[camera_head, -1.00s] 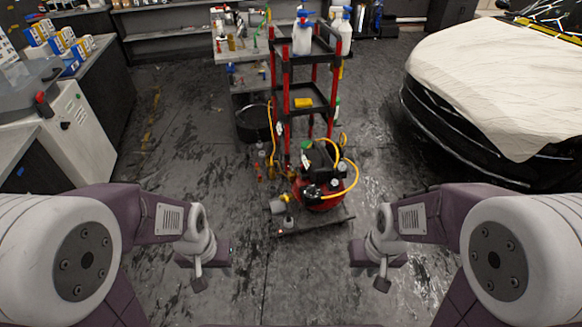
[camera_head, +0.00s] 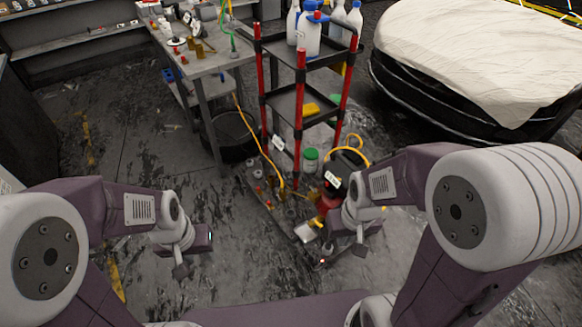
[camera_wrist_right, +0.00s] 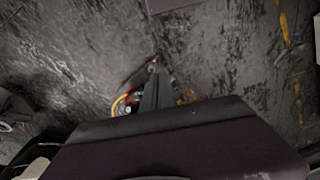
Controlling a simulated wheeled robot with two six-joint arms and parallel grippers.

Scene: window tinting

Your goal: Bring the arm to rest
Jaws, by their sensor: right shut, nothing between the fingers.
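My left arm comes in from the left in the head view, bent, with my left gripper (camera_head: 181,270) low over the bare floor. It holds nothing that I can see, and its jaws are too small to judge. My right arm comes in from the right, with its elbow higher in the picture than the left one. My right gripper (camera_head: 360,250) is in front of the lower end of the red cart and hides part of the red compressor there. In the right wrist view the dark fingers (camera_wrist_right: 155,88) are together and empty, pointing toward the floor.
A red and black shelf cart (camera_head: 300,95) with white bottles stands ahead, beside a workbench (camera_head: 210,62). A yellow hose (camera_head: 258,140) hangs by it. A car under a pale cover (camera_head: 480,60) is at the upper right. The floor at left is clear.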

